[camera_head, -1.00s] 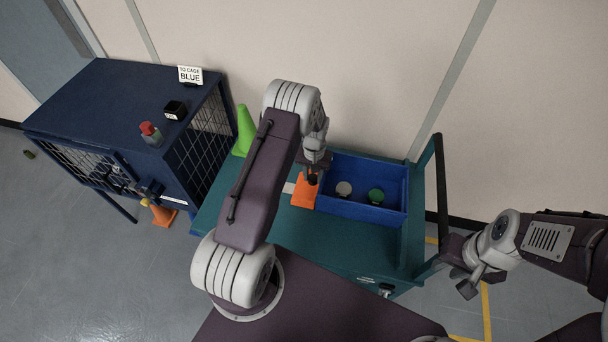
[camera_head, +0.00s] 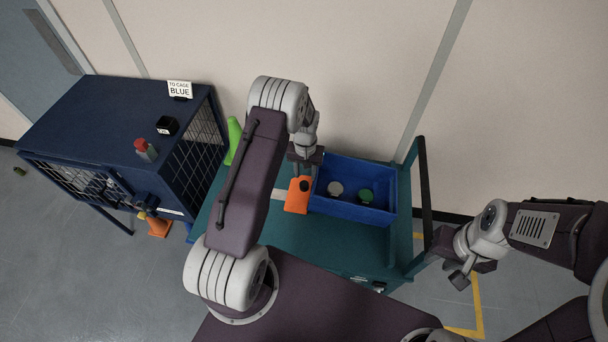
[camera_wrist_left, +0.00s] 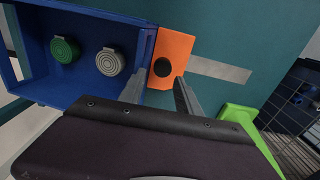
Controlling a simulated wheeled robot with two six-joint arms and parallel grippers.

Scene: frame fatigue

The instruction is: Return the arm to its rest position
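My left gripper (camera_head: 305,163) is above the teal cart top, beside an orange piece with a black round spot (camera_head: 297,196). In the left wrist view its two fingers (camera_wrist_left: 158,90) are apart with nothing between them. The orange piece (camera_wrist_left: 172,55) lies beyond the fingertips, beside the blue bin. My right gripper (camera_head: 462,262) hangs off the cart's right side; its finger gap is unclear.
The blue bin (camera_head: 345,208) holds a white round item (camera_head: 335,188) and a green one (camera_head: 365,196). A green cone (camera_head: 233,138) stands left of my left arm. A dark blue cage (camera_head: 95,110) is at left. An upright rail (camera_head: 424,190) edges the cart's right side.

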